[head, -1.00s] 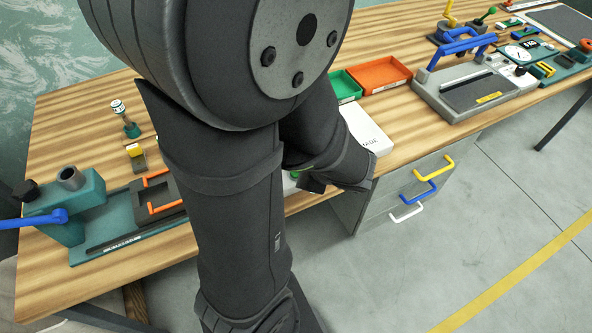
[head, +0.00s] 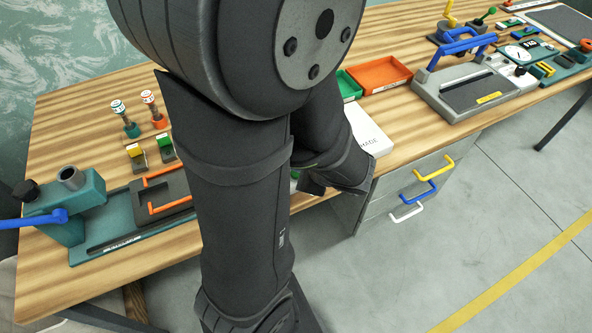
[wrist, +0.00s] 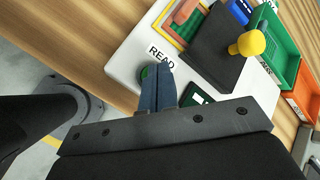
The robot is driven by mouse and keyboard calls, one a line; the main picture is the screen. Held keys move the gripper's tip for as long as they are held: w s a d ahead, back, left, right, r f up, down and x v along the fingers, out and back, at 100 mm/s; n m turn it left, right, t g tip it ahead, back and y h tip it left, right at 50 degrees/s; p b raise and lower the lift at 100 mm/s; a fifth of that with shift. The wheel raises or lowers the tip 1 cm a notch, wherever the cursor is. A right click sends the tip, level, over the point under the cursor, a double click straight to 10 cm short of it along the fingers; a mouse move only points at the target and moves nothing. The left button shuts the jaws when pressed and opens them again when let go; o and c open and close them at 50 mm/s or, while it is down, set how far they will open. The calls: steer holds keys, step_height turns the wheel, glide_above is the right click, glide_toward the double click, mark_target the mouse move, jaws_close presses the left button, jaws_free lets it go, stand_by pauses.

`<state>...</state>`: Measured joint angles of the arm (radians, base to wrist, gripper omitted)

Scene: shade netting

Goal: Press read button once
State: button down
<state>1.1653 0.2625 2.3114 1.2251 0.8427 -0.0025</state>
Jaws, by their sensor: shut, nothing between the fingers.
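In the wrist view, a white panel (wrist: 128,62) carries the printed label READ (wrist: 162,57). A round green button (wrist: 147,73) sits just below the label, partly hidden behind my fingers. My gripper (wrist: 158,68) is shut and empty, its blue-grey fingertips over or at the button's right side. I cannot tell whether the tips touch it. In the head view, my arm covers most of the white panel (head: 370,132), and the button and fingertips are hidden.
In the wrist view, a dark plate with a yellow knob (wrist: 250,43) stands right of the label. Green (wrist: 277,45) and orange (wrist: 304,95) trays lie farther right. In the head view, a teal clamp-like fixture (head: 85,205) stands at the left, and drawers with coloured handles (head: 418,190) are below the tabletop.

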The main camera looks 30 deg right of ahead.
steer(key=shift+f, duration=0.5)
stand_by(0.6)
steer(key=shift+r, duration=0.95)
steer(key=shift+r, duration=2.5)
steer(key=shift+f, duration=0.15)
steer(key=shift+r, duration=2.05)
